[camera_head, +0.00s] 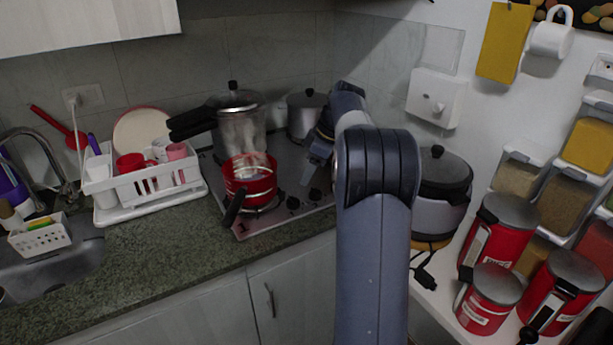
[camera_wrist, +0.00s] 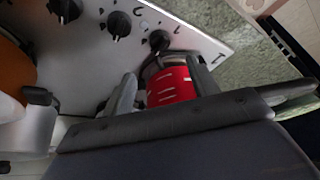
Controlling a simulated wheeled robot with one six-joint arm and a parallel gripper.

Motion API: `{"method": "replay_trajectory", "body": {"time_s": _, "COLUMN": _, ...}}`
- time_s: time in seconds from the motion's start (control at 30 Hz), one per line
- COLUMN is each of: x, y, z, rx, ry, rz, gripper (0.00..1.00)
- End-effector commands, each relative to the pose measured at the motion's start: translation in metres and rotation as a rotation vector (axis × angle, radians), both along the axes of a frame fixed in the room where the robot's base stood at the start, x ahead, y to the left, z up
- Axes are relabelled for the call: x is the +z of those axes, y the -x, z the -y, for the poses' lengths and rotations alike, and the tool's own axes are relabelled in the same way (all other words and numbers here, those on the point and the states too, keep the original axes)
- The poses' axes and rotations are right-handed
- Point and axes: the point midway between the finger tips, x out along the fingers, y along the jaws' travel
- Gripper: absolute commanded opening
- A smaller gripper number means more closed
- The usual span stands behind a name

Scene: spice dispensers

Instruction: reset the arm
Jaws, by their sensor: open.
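My gripper (camera_head: 311,172) is over the right part of the stove in the head view, partly hidden by my arm, which reaches up from the bottom of the picture. In the wrist view my gripper (camera_wrist: 162,70) is open, with its two dark fingers apart. A red pot (camera_head: 249,187) with a black handle stands on the front left of the stove, to the left of my gripper. What looks like the same red pot (camera_wrist: 171,87) shows between the fingers in the wrist view, beyond them. I see nothing held.
The stove (camera_head: 222,180) carries a steel pressure cooker (camera_head: 240,118) and a lidded pot (camera_head: 305,112) at the back. A white dish rack (camera_head: 145,189) stands left. A rice cooker (camera_head: 444,180) and several red canisters (camera_head: 491,298) are right. The front counter (camera_head: 170,255) is clear.

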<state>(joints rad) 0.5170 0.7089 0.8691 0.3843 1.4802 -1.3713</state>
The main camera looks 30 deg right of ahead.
Motion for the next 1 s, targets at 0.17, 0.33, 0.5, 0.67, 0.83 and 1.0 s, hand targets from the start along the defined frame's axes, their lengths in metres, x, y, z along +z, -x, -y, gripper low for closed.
{"method": "replay_trajectory", "body": {"time_s": 0.17, "x": 0.001, "y": 0.000, "z": 0.000, "rx": 0.000, "ry": 0.000, "rz": 0.000, "gripper": 0.57}}
{"method": "replay_trajectory", "body": {"time_s": 0.33, "x": -0.002, "y": 0.000, "z": 0.000, "rx": 0.000, "ry": -0.001, "rz": -0.001, "gripper": 0.57}}
{"method": "replay_trajectory", "body": {"time_s": 0.5, "x": -0.017, "y": -0.004, "z": -0.005, "rx": 0.000, "ry": -0.002, "rz": -0.002, "gripper": 0.57}}
{"method": "replay_trajectory", "body": {"time_s": 0.67, "x": -0.044, "y": -0.012, "z": -0.014, "rx": 0.002, "ry": -0.003, "rz": -0.003, "gripper": 0.57}}
{"method": "replay_trajectory", "body": {"time_s": 0.83, "x": -0.073, "y": -0.020, "z": -0.023, "rx": 0.002, "ry": -0.002, "rz": -0.003, "gripper": 0.57}}
{"method": "replay_trajectory", "body": {"time_s": 1.0, "x": -0.095, "y": -0.026, "z": -0.029, "rx": 0.000, "ry": -0.001, "rz": -0.002, "gripper": 0.57}}
